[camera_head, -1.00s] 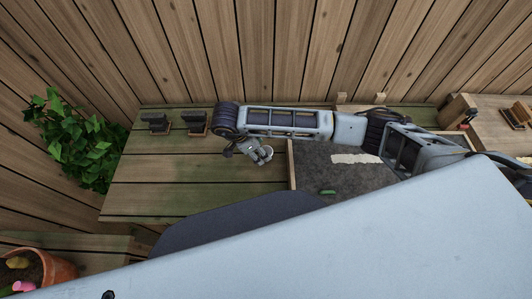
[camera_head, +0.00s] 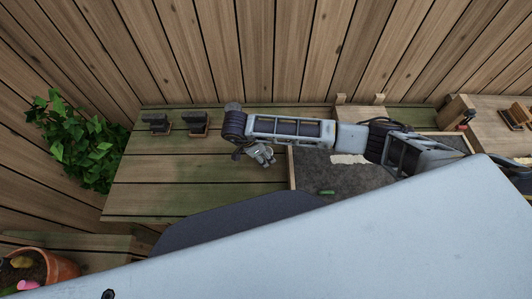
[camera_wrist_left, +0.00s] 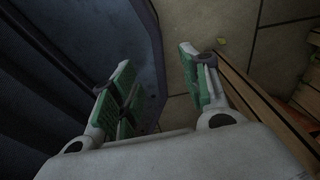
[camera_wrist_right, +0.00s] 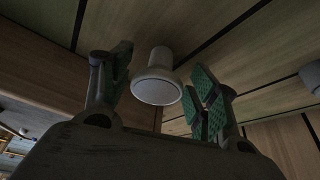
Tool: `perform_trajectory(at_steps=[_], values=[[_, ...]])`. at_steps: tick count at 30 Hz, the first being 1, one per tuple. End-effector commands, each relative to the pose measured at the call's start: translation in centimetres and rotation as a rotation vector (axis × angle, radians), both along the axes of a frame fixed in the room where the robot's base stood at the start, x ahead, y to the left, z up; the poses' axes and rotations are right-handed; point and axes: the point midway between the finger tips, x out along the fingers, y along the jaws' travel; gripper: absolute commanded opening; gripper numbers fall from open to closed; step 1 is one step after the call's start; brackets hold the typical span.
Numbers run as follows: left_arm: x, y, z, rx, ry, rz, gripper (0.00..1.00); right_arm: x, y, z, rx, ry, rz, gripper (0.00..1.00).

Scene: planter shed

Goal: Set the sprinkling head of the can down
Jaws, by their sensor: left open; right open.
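The sprinkling head (camera_wrist_right: 158,84) is a pale grey, flared piece with a round face. In the right wrist view it sits between the spread fingers of my right gripper (camera_wrist_right: 162,66), with a visible gap to the fingers on the right. The wooden bench boards are behind it. In the head view my right gripper (camera_head: 262,156) is low over the bench (camera_head: 150,180), left of the soil tray, and largely hides the head. My left gripper (camera_wrist_left: 157,58) is open and empty in the left wrist view, above the floor. The can itself is not clearly seen.
A soil tray (camera_head: 291,170) adjoins on the right, with a small green thing (camera_head: 327,192) in it. Two dark items (camera_head: 157,122) (camera_head: 197,122) stand at the bench's back left. The bench's left part is clear. A leafy plant (camera_head: 85,145) grows at the left.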

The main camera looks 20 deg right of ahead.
Motion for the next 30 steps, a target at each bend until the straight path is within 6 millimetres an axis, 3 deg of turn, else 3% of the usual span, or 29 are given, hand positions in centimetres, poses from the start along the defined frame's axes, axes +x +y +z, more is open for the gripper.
perform_trajectory(at_steps=[8,20,27,30], values=[[-0.2,-1.2,0.2,-0.013,0.003,0.002,0.46,0.0,-0.6,-1.5,-0.001,0.001,0.0,0.6],[-0.2,-0.2,0.2,-0.002,0.002,0.0,0.46,0.0,-0.6,-1.5,-0.001,0.0,0.001,0.6],[-0.2,0.6,0.2,0.007,0.003,0.0,0.46,0.0,-0.6,-1.5,-0.001,0.0,0.001,0.3],[-0.2,0.6,0.2,0.007,0.003,0.0,0.46,0.0,-0.6,-1.5,-0.001,0.0,0.001,0.28]])
